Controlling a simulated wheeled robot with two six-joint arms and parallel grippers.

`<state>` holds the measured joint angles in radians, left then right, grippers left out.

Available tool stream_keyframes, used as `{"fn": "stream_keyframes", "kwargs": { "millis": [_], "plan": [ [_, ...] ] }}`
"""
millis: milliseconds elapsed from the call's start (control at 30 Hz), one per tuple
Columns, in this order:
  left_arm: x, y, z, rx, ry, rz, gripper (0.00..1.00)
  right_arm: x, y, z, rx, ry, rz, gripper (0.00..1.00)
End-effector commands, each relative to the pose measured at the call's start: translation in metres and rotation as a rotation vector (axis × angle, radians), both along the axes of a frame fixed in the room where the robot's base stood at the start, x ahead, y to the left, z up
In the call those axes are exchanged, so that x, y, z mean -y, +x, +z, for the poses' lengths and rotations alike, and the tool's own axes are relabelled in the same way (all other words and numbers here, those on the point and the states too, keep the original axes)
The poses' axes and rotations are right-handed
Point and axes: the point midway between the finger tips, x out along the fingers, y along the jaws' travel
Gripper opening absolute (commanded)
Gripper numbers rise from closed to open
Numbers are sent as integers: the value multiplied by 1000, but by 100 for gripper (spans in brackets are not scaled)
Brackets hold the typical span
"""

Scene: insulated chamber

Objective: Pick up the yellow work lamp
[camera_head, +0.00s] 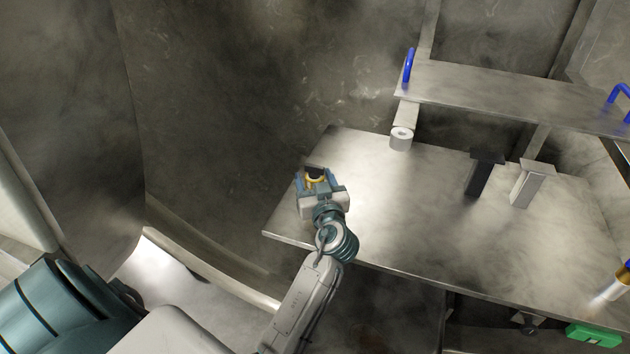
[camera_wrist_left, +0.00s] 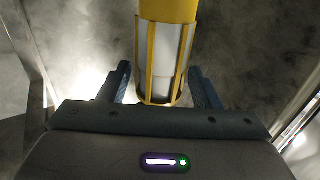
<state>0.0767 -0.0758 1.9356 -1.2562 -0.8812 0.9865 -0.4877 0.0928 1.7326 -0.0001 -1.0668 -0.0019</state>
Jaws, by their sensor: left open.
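The yellow work lamp (camera_wrist_left: 168,45) stands upright between the fingers of my left gripper (camera_wrist_left: 160,78) in the left wrist view. It has a yellow top and yellow bars around a pale tube. Its upper end is cut off by the picture edge. In the head view, only a little of the lamp (camera_head: 315,180), yellow with a dark part, shows between the fingers of my left gripper (camera_head: 314,177), at the left end of the metal table. The fingers are open, one on each side of the lamp, with visible gaps. My right gripper is not in view.
The metal table (camera_head: 400,215) holds a white roll (camera_head: 401,139), a dark block (camera_head: 484,175) and a pale block (camera_head: 531,184). A raised shelf (camera_head: 500,98) with blue handles is behind. A glowing cylinder (camera_head: 616,285) and a green box (camera_head: 592,336) are at right. The middle is clear.

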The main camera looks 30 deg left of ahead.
Motion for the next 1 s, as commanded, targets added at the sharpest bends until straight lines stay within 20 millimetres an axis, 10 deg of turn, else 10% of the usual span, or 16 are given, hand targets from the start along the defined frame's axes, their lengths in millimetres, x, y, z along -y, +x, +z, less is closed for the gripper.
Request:
{"fn": "stream_keyframes", "kwargs": {
  "millis": [300,600,1000],
  "plan": [
    [0,-2,-1,-1,-1,2,58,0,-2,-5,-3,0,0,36],
    [0,-2,-1,-1,0,2,1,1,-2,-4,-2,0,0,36],
    [0,0,3,-1,0,0,0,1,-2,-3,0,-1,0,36]
  ]
}}
